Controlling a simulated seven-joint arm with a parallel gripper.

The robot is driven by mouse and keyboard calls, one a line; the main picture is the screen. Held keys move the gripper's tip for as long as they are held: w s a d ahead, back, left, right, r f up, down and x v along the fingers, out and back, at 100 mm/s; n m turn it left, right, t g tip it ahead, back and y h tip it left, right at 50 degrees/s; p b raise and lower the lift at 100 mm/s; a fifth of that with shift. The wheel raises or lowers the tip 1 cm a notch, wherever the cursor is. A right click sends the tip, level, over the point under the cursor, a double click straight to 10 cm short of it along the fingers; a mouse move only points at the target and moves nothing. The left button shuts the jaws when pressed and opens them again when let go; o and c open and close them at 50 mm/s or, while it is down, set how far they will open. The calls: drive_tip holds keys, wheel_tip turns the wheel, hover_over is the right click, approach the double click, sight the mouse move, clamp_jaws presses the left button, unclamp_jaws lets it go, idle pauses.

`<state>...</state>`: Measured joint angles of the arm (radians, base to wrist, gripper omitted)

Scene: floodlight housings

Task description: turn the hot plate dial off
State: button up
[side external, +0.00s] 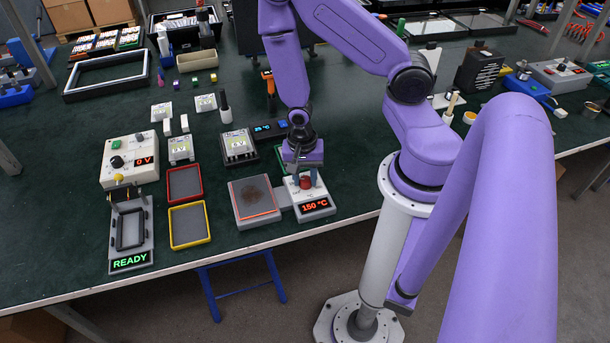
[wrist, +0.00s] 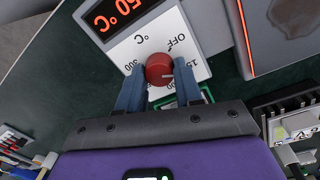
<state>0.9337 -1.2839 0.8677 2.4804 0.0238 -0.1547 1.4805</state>
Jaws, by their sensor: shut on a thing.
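The hot plate (side external: 235,218) has a grey body and a dark, brownish top with an orange-lit edge. Its control box (side external: 325,212) is joined on the right and its display reads 150 °C in orange. The red dial (wrist: 158,68) sits on the box's white face, with OFF and number marks around it. A small light pointer mark on the dial faces lower right in the wrist view, away from OFF. My gripper (wrist: 159,78) is shut on the dial, one blue-grey finger on each side. In the side view my gripper (side external: 304,174) is over the box and partly hides the dial.
Red and yellow trays (side external: 189,244) lie left of the hot plate. A READY fixture (side external: 131,262) and a 0 V box (side external: 130,160) stand farther left. Floodlight housings (side external: 238,144) and a blue-display device (side external: 268,128) are behind. The table's front edge is close.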

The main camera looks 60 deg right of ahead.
drive_tip(key=n, duration=1)
drive_tip(key=shift+a+n, duration=0.1)
drive_tip(key=shift+n, duration=0.3)
drive_tip(key=shift+t, duration=0.3)
drive_tip(key=o, duration=1)
